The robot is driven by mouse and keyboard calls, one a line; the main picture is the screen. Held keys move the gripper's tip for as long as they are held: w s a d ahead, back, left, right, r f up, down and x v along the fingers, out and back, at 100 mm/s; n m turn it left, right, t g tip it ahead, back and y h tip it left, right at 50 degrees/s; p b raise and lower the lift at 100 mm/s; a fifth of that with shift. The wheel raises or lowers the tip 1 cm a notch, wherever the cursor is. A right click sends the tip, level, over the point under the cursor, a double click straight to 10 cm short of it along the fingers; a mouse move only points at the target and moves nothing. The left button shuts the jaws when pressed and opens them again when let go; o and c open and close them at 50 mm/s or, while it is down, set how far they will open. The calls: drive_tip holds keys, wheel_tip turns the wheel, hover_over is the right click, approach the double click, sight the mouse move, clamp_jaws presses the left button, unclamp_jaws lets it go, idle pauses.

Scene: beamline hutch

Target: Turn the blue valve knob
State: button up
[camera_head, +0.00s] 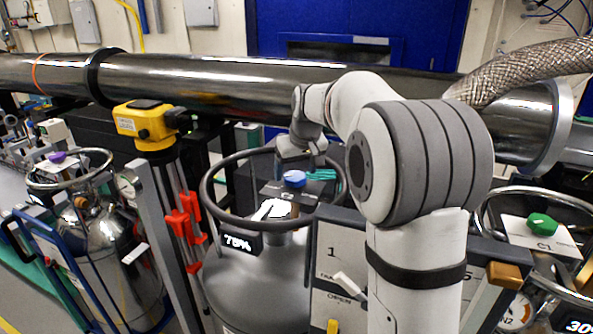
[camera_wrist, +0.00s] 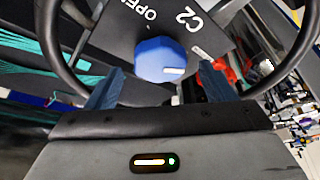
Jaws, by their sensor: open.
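The blue valve knob (camera_head: 294,179) sits on a dark plate inside the ring on top of a grey cylinder (camera_head: 250,275). In the wrist view the blue knob (camera_wrist: 160,60) shows a white mark, on a dark plate lettered "C2" and "OPEN". My gripper (camera_wrist: 158,88) is open, with one blue-grey finger on each side, the knob centred just beyond the gap between the fingertips. I see no contact with it. In the head view the end of my arm is behind and above the knob, and its fingers are hard to make out.
A green knob (camera_head: 541,224) marked C1 is on the right, and a purple knob (camera_head: 57,157) on the left. A large metal pipe (camera_head: 220,85) runs behind. A yellow device (camera_head: 145,125) stands on a tripod to the left.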

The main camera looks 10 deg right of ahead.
drive_tip(key=shift+w+f, duration=0.15)
drive_tip(key=shift+f, duration=0.45)
drive_tip(key=c, duration=1)
